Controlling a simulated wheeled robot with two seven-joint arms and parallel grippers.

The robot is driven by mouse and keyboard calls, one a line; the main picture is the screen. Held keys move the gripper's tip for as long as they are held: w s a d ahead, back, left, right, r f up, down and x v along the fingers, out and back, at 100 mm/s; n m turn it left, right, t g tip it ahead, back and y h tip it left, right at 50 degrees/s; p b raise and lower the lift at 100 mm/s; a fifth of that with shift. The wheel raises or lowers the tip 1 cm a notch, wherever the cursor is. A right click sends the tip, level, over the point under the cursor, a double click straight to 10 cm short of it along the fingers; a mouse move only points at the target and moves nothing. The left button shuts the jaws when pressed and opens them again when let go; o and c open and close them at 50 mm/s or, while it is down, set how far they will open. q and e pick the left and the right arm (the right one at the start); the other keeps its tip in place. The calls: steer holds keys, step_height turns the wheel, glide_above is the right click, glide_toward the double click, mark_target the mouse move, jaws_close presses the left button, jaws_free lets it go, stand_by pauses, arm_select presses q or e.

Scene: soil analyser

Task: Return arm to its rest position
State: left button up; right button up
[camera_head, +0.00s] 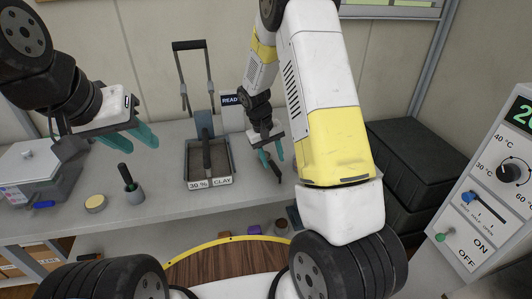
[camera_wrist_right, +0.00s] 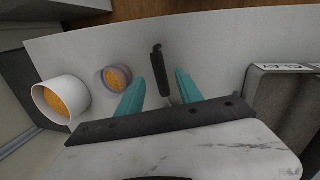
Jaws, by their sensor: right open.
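My right arm reaches across the head view, and its gripper (camera_head: 271,152) is over the bench right of the clay tray. Its teal fingers are apart, and they also show in the right wrist view (camera_wrist_right: 158,88). A small black-handled tool (camera_wrist_right: 158,68) appears between and beyond the fingertips, with gaps on both sides; it also shows in the head view (camera_head: 273,172). I cannot tell its exact height over the bench. My left gripper (camera_head: 140,142) is at the left above the bench, with its teal fingers apart and nothing between them.
The tray (camera_head: 206,182) labelled 30 % CLAY stands mid-bench. A white cup (camera_wrist_right: 60,101) and a smaller cup (camera_wrist_right: 114,79) hold orange material. A dark green-topped tool (camera_head: 130,187), a round tin (camera_head: 95,203) and a scale (camera_head: 35,175) stand left. A control panel (camera_head: 490,190) stands right.

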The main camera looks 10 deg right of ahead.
steer(key=s+r+m+t+y, duration=0.1)
steer(key=s+r, duration=0.3)
steer(key=r, duration=0.5)
steer(key=s+r+t+y, duration=0.1)
steer(key=s+r, duration=0.3)
steer(key=r, duration=0.5)
steer(key=s+a+r+t+y, duration=0.1)
steer(key=s+r+t, duration=0.1)
steer(key=s+r, duration=0.3)
steer(key=s+a+r+t+y, duration=0.1)
steer(key=s+r, duration=0.4)
steer(key=s, duration=0.6)
steer(key=shift+s+a+r+t+y, duration=0.25)
steer(key=shift+t+y, duration=0.15)
steer(key=shift+t, duration=0.3)
